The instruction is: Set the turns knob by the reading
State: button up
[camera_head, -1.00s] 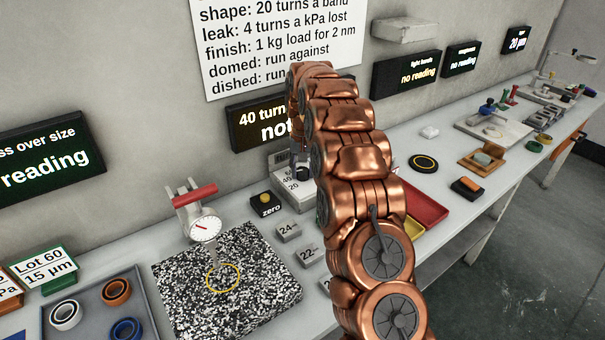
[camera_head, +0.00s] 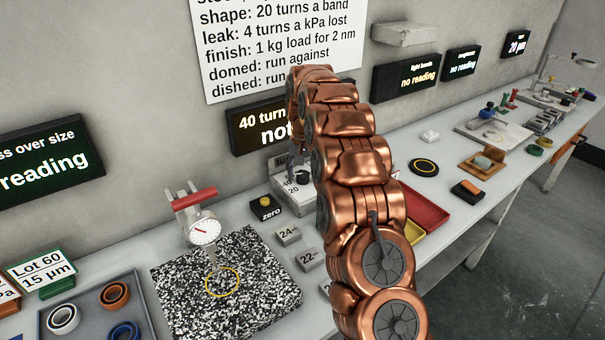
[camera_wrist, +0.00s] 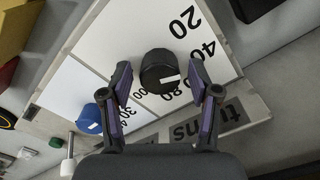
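The turns knob (camera_wrist: 158,72) is black with a white mark and sits on a white-faced box with a printed scale. The mark points right in the wrist view, towards the lower numbers beside 40; the exact number is unclear. My gripper (camera_wrist: 160,78) is open, with one finger on each side of the knob and a small gap showing on both sides. In the head view the scale box (camera_head: 289,199) stands against the wall, and my arm hides part of it. The dark display above (camera_head: 262,124) shows "40 turn…" and "not…", the rest hidden by my arm.
A blue knob (camera_wrist: 89,118) sits beside my left finger. The black zero button (camera_head: 265,207), small 24 and 22 blocks (camera_head: 288,234), and a speckled plate (camera_head: 235,295) with a dial gauge (camera_head: 204,231) are left of my arm. A red tray (camera_head: 424,204) is right of it.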

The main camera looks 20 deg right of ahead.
aim_at(303, 173)
dwell(0.3)
notch_tip(303, 173, up, 12)
dwell(0.8)
dwell(0.5)
